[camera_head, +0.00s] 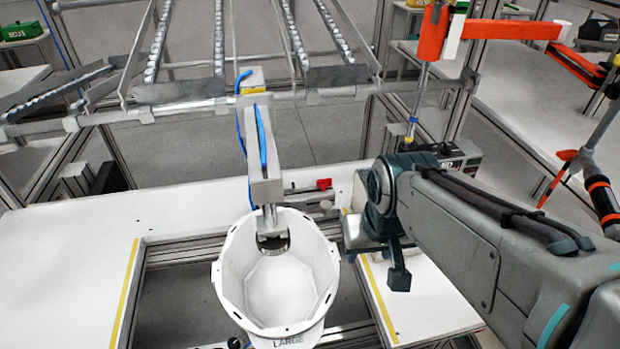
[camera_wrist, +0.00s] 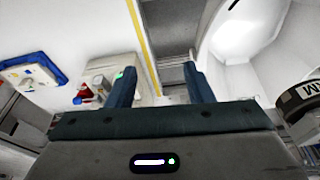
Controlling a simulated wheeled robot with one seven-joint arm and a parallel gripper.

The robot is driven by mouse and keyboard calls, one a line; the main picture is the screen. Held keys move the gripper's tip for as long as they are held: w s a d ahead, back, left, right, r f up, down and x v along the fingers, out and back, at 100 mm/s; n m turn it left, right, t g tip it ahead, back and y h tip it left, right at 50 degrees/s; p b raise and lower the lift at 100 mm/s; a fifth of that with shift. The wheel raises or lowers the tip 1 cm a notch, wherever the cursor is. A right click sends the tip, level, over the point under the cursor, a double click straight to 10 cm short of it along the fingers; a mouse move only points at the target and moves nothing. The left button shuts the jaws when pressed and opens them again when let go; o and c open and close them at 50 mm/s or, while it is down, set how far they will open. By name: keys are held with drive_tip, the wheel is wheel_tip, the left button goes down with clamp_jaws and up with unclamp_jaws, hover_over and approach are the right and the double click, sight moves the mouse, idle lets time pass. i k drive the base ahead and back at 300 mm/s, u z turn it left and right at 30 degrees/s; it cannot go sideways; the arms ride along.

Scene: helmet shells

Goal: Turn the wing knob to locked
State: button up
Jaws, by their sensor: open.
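A small red part (camera_head: 323,184), which looks like the wing knob, sits on a metal fixture on the table behind the white helmet shell (camera_head: 232,262). It is too small in the head view to tell how it is turned, and I cannot make it out in the wrist view. My gripper (camera_head: 378,262) is to the right of the shell, nearer the camera than the red part and apart from it. In the wrist view my gripper (camera_wrist: 163,85) has its two fingers spread with nothing between them. The shell (camera_wrist: 240,25) shows at upper right there.
A grey upright arm (camera_head: 264,170) with blue hoses reaches down into the shell. A dark grey device (camera_head: 452,160) stands behind my arm. A pale box with red and blue parts (camera_wrist: 88,97) is left of the fingers. The white table (camera_head: 70,270) is clear at left.

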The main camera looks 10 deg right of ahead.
sight(323, 183)
drive_tip(key=z, duration=0.55)
drive_tip(key=k, duration=1.15)
drive_tip(key=u, duration=0.7)
